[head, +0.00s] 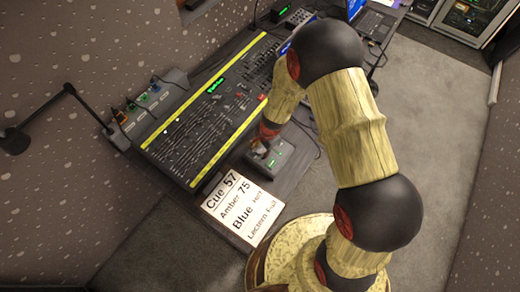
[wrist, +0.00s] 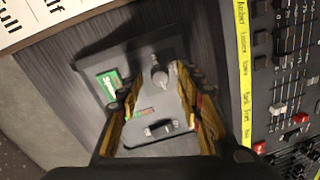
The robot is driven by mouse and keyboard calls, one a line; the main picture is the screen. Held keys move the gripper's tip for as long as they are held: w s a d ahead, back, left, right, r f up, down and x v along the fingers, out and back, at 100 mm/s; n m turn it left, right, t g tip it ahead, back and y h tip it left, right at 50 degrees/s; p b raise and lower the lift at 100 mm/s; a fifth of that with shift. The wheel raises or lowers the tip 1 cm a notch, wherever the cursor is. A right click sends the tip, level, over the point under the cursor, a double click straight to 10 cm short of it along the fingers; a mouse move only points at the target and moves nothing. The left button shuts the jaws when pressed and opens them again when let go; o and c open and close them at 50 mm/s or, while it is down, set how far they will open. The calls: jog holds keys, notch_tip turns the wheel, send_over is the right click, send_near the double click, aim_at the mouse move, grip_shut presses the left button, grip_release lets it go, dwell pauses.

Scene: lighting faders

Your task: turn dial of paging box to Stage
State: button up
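The paging box (wrist: 150,140) is a grey box on the desk, with a round dial (wrist: 160,76) near its far end in the wrist view. A green label (wrist: 108,86) lies left of the dial; its text is too small to read surely. In the head view the box (head: 288,162) is partly hidden by my gripper (head: 260,148).
A lighting console (head: 196,135) with faders and yellow strips lies left of the box in the head view. A cue card (head: 241,207) is at the desk's near end. A gooseneck lamp (head: 70,92) and a laptop (head: 372,22) stand further off. Carpet is clear at right.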

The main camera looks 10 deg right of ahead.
notch_tip(320, 180, up, 12)
jog(key=s+d, duration=0.1)
jog(key=shift+s+d, duration=0.25)
jog(key=shift+d, duration=0.1)
jog(key=shift+f, duration=0.15)
dwell(0.4)
